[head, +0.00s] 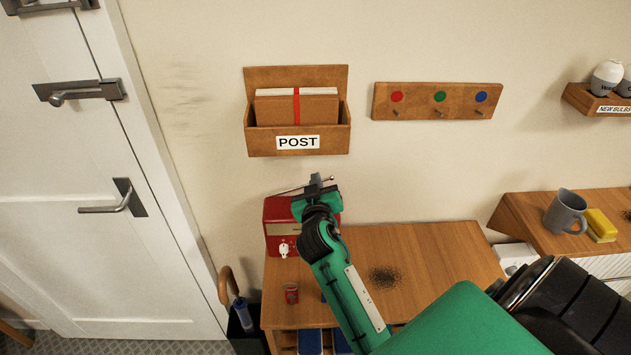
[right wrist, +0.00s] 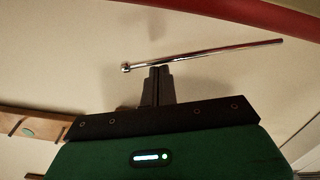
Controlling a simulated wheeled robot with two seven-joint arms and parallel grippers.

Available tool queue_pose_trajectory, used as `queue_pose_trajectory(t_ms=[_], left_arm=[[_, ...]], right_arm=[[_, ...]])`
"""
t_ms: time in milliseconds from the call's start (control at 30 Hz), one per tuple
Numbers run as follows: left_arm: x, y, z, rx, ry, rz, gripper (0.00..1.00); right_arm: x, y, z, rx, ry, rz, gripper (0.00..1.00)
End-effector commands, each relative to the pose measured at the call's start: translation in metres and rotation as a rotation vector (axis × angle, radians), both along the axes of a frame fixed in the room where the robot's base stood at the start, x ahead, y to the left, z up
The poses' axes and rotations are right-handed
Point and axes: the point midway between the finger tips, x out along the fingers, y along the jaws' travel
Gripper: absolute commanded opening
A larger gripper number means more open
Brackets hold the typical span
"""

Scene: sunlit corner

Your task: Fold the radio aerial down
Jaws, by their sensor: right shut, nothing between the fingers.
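The red radio (head: 278,232) stands at the back left of the wooden table, against the wall, partly hidden by my right gripper. Its thin metal aerial (head: 290,190) slants at a shallow angle above the radio's top, rising slightly to the right. In the right wrist view the aerial (right wrist: 215,54) crosses just beyond the fingertips, its round tip at the left. My right gripper (head: 316,179) is shut and empty, with its fingertips at the aerial near the tip end; it also shows in the wrist view (right wrist: 157,72). I cannot tell whether they touch. My left gripper is out of view.
A wooden post box (head: 335,140) holding envelopes hangs on the wall just above the gripper. A peg board (head: 437,101) is to its right. A grey mug (head: 565,211) stands at right.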

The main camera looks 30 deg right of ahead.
Motion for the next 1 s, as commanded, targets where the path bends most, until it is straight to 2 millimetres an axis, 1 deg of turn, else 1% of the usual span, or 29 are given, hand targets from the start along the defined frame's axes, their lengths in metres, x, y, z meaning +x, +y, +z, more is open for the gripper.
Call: queue_pose_trajectory(t_ms=[33,200,400,867,1000], left_arm=[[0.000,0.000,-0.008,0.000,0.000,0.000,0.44],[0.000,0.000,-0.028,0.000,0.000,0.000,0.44],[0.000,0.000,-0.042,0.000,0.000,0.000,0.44],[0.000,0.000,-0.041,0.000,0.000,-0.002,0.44],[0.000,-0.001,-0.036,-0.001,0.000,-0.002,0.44]], right_arm=[[0.000,-0.001,-0.006,0.016,-0.009,0.000,0.00],[-0.003,-0.005,-0.021,0.098,-0.059,-0.002,0.00],[-0.005,-0.009,-0.031,0.181,-0.111,-0.001,0.00],[-0.006,-0.010,-0.030,0.198,-0.123,-0.001,0.00],[-0.003,-0.011,-0.024,0.198,-0.124,0.000,0.00]])
